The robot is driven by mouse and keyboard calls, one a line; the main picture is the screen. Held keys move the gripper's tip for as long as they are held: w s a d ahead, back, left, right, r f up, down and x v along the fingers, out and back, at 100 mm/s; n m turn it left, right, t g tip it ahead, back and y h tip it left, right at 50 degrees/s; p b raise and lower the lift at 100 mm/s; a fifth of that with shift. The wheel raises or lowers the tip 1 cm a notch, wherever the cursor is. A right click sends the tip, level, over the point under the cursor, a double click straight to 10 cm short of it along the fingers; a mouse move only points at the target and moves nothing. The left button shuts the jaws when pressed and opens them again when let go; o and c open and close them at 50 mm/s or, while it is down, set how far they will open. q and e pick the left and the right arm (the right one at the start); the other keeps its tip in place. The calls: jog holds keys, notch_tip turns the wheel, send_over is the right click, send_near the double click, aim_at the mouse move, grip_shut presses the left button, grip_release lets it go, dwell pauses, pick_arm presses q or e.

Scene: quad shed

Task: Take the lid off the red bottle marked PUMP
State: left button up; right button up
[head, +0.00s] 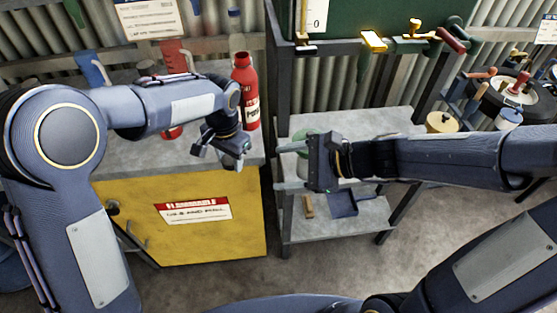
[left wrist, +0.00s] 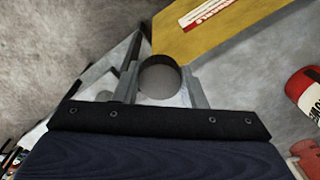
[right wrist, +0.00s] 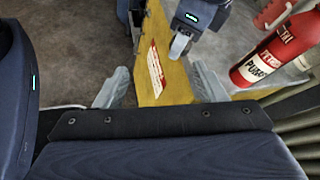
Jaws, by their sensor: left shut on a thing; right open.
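The red bottle (head: 242,72) stands upright on the grey bench top, right of my left forearm. My right gripper (head: 291,168) is open and empty, pointing left in front of the low shelf unit.
The bench stands on a yellow cabinet (head: 190,232) with a flammable sign. A red jug (head: 174,54) and a blue jug (head: 92,68) stand at the back left. A shelf unit (head: 388,122) is beside it, with a green container partly hidden by my right gripper. Concrete floor is clear in front.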

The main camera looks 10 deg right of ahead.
jog(key=w+a+f+m, duration=0.1)
jog(key=w+a+f, duration=0.1)
jog(key=w+a, duration=0.1)
jog(key=w+a+f+m, duration=0.2)
jog(key=w+a+f, duration=0.1)
jog(key=a, duration=0.1)
jog(key=w+a+f+m+t, duration=0.1)
jog(key=w+a+f+m, duration=0.1)
jog(key=w+a+f, duration=0.1)
jog(key=shift+a, duration=0.7)
jog(key=shift+s, duration=0.1)
jog(key=c, duration=1)
pick_arm(q)
jog(key=o, duration=1.2)
jog(key=shift+c, duration=0.2)
